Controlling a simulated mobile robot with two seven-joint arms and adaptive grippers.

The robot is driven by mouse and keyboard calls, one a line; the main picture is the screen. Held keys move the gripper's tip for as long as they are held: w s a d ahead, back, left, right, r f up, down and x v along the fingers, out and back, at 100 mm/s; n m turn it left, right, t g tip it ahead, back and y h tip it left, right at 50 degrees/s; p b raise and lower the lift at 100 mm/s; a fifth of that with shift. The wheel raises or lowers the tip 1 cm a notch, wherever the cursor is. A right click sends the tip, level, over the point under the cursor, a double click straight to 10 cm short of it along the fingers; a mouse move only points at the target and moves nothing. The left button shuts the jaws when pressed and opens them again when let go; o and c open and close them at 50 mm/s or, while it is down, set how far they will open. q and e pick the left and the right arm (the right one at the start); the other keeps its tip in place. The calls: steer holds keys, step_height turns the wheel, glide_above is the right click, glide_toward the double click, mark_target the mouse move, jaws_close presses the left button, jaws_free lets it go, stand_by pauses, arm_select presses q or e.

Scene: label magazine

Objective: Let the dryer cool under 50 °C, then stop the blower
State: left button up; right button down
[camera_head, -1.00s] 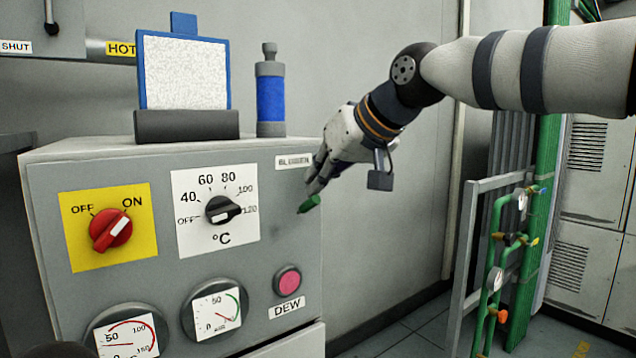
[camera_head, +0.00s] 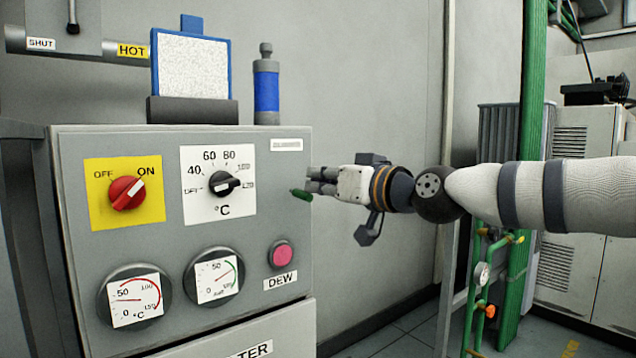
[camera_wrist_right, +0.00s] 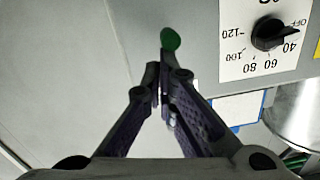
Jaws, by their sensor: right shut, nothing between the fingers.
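The dryer's grey panel (camera_head: 80,270) carries a red OFF/ON switch (camera_head: 126,192) whose white mark points to ON. A green handle (camera_head: 301,194) sticks out near the panel's right edge, below a blurred label (camera_head: 287,145). My right gripper (camera_head: 312,186) is shut and empty beside the handle. In the right wrist view the green handle (camera_wrist_right: 170,38) lies just beyond the fingertips; contact is unclear.
A pink DEW button (camera_head: 281,255) and a second gauge (camera_head: 215,277) sit lower on the panel. A framed white sheet (camera_head: 192,66) and a blue cylinder (camera_head: 266,92) stand on top. Green pipes (camera_head: 484,275) rise at the right.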

arm_select(q)
steer(key=shift+s+f+g+b, duration=0.3)
steer(key=shift+s+f+b, duration=0.5)
steer(key=shift+f, duration=0.2)
arm_select(e)
steer(key=shift+s+d+f+t+y, duration=0.1)
steer(key=shift+f+t+y, duration=0.05)
steer(key=shift+f, duration=0.65)
steer(key=shift+s+f+t+y, duration=0.1)
steer(key=shift+f+t+y, duration=0.05)
steer(key=shift+f, duration=0.6)
arm_select(q)
steer(key=shift+s, duration=0.1)
arm_select(e)
steer(key=shift+f, duration=0.25)
